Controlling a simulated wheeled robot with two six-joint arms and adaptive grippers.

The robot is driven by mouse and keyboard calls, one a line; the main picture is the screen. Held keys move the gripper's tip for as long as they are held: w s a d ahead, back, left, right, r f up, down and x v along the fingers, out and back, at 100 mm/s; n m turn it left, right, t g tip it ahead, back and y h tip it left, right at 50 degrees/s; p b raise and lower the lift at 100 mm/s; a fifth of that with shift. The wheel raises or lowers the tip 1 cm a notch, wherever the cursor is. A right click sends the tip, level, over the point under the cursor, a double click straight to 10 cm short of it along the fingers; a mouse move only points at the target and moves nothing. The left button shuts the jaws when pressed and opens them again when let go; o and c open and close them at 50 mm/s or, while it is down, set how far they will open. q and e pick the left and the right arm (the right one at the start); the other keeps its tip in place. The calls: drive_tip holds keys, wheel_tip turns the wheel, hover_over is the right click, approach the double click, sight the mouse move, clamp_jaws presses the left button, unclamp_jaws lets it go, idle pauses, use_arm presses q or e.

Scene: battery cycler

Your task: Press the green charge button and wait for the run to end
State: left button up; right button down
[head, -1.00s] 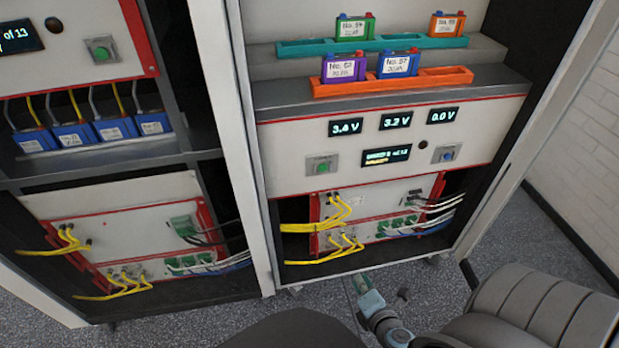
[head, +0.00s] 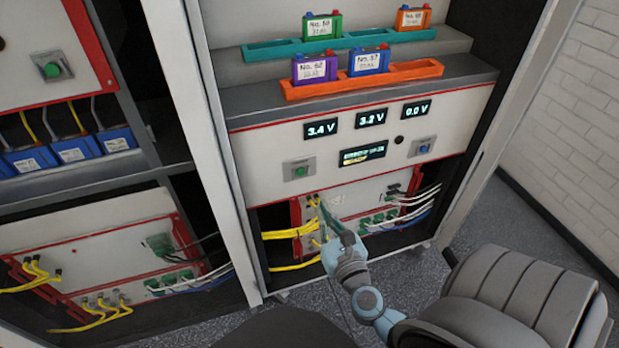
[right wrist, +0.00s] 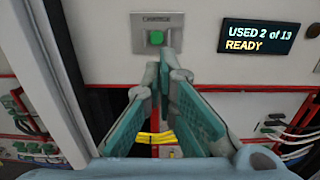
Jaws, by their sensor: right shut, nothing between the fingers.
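The green charge button (head: 299,172) sits on a grey plate at the left of the white front panel. In the right wrist view the button (right wrist: 156,38) is under the label "CHARGE", just beyond my fingertips. My right gripper (head: 318,203) is shut and empty, pointing up at the panel below and slightly right of the button; a gap to it seems to remain. In the right wrist view its fingertips (right wrist: 168,58) meet just below the button plate. The status display (right wrist: 257,38) reads "USED 2 of 13 READY". My left gripper is not in view.
Three voltage displays (head: 371,118) read 3.4 V, 3.2 V and 0.0 V. A blue button (head: 424,148) is at the panel's right. Batteries stand in the orange tray (head: 435,69) and teal tray (head: 257,53). Yellow cables (head: 285,234) hang below the panel, near my right arm.

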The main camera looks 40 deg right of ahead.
sight(303, 172)
drive_tip(key=x, duration=1.1)
drive_tip(key=shift+x, duration=0.95)
drive_tip(key=shift+r, duration=0.2)
drive_tip(key=shift+d, duration=0.1)
drive_tip(key=shift+s+a+f, duration=0.15)
drive_tip(key=shift+s+a, duration=0.1)
drive_tip(key=shift+s, duration=0.3)
drive_tip(key=v, duration=0.7)
